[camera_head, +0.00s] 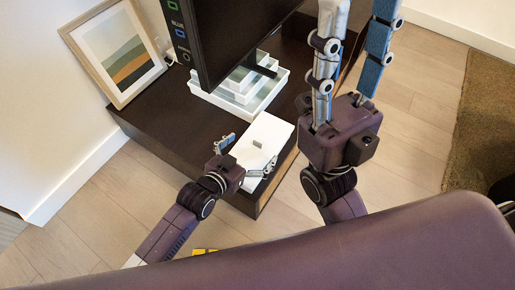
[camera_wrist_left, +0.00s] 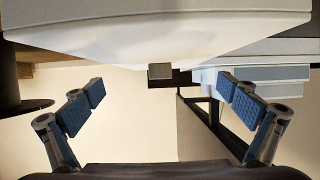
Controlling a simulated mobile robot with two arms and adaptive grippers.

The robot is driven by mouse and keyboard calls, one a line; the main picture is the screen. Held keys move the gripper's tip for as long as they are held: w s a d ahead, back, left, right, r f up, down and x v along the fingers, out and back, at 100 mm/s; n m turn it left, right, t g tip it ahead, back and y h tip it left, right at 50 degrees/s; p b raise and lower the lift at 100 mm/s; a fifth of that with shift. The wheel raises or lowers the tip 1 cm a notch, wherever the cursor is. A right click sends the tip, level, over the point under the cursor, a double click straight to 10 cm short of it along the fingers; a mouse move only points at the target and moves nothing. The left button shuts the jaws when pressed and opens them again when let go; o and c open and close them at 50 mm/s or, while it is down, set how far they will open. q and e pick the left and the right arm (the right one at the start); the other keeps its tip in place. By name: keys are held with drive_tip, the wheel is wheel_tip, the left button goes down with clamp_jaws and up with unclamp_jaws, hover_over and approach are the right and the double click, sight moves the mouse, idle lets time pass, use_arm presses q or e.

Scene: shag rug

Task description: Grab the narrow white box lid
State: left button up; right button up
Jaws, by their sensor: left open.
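The narrow white box lid (camera_head: 262,135) lies on the dark low cabinet, near its front edge, with a small grey handle on top. My left gripper (camera_head: 247,155) is at the lid's near end, its fingers spread apart to either side. In the left wrist view the lid (camera_wrist_left: 170,35) fills the top, with its grey handle (camera_wrist_left: 160,71) at the lower edge. The left gripper's blue-padded fingers (camera_wrist_left: 160,103) are wide open with nothing between them. My right gripper (camera_head: 358,30) is raised at upper right, its fingers apart and empty.
The dark cabinet (camera_head: 165,110) holds a framed picture (camera_head: 115,50), a black screen (camera_head: 225,35) and a white tray (camera_head: 213,97) with stepped white pieces behind the lid. The cabinet top left of the lid is clear. A brown rug (camera_head: 480,130) lies at right.

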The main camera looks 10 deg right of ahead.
sight(257, 144)
use_arm(q)
drive_tip(key=shift+b+x, duration=0.75)
drive_tip(key=shift+x, duration=0.9)
